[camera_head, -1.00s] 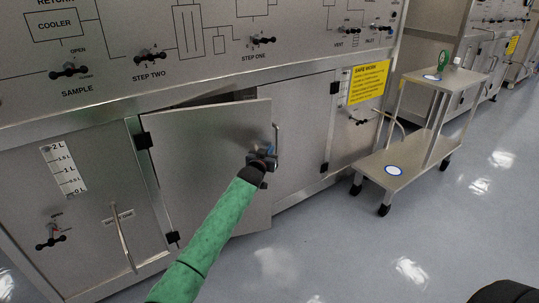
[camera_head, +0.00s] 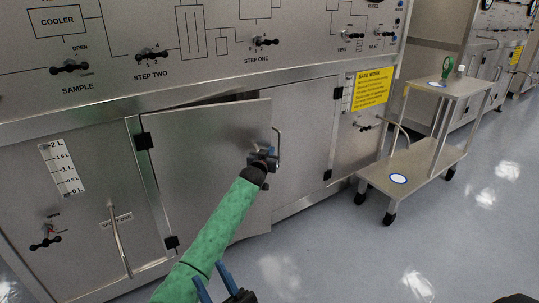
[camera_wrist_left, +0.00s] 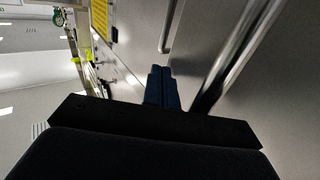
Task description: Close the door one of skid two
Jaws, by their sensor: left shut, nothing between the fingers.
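The grey metal door (camera_head: 205,170) stands ajar on the cabinet below the panel. Its black hinges are on the left, and its right edge with the bar handle (camera_head: 278,148) stands out from the front.
A wheeled cart (camera_head: 410,165) stands further right. The floor at lower right is clear.

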